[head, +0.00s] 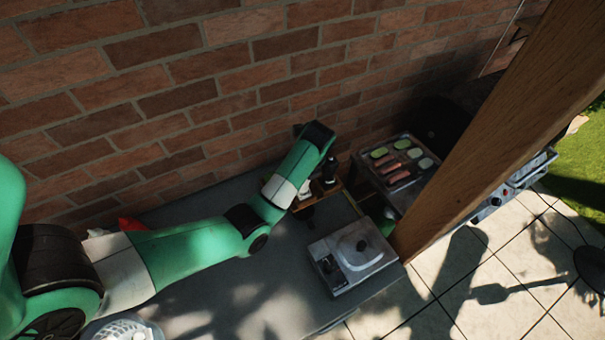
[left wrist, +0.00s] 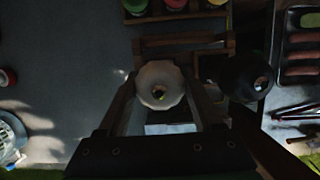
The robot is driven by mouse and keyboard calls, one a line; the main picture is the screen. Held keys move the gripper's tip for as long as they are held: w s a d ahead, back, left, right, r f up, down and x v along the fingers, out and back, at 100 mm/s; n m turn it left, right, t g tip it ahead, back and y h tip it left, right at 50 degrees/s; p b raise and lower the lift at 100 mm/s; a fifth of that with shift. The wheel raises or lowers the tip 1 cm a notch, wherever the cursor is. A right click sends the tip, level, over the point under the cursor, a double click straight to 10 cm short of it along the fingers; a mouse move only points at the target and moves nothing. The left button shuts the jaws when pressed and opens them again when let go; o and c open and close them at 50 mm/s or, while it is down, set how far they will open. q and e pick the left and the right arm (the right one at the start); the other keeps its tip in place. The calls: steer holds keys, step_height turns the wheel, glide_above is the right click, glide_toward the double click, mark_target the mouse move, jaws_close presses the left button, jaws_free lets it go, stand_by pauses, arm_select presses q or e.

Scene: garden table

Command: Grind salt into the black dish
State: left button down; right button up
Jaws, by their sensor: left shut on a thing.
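A white grinder with a scalloped top (left wrist: 160,85), which looks like the salt grinder, stands between the fingers of my left gripper (left wrist: 160,95), shut on it. In the head view its pale body (head: 304,190) shows in shadow beside my wrist. A dark grinder (left wrist: 247,77) is just to its right, and it also shows in the head view (head: 330,172). A wooden rack (left wrist: 185,42) is around or behind the grinders. Whether the grinder is lifted, I cannot tell. I cannot make out the black dish with certainty. My right gripper is not in view.
Jars (left wrist: 175,5) stand behind the rack. A white basket (head: 128,331) is front left.

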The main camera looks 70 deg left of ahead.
arm_select(q)
steer(key=shift+n+g, duration=0.3)
steer(key=shift+n, duration=0.5)
steer(key=n+g, duration=0.1)
steer(key=n, duration=0.2)
steer(key=shift+r+n+h, duration=0.1)
steer(key=shift+n+h, duration=0.2)
steer(key=shift+n, duration=0.1)
steer(key=n, duration=0.3)
steer(key=shift+n+g+h, duration=0.3)
steer(key=shift+g, duration=0.1)
steer(key=m+p, duration=0.3)
steer(key=p, duration=0.1)
steer(key=m+t+y+p, duration=0.1)
steer(key=m+p, duration=0.2)
steer(key=p, duration=0.1)
steer(key=shift+s+r+p, duration=0.1)
steer(key=shift+r+p, duration=0.1)
steer(key=shift+p, duration=0.2)
steer(key=shift+f+m+t+p, duration=0.2)
steer(key=shift+m+t+p, duration=0.25)
steer(key=shift+m, duration=0.25)
steer(key=shift+f, duration=0.15)
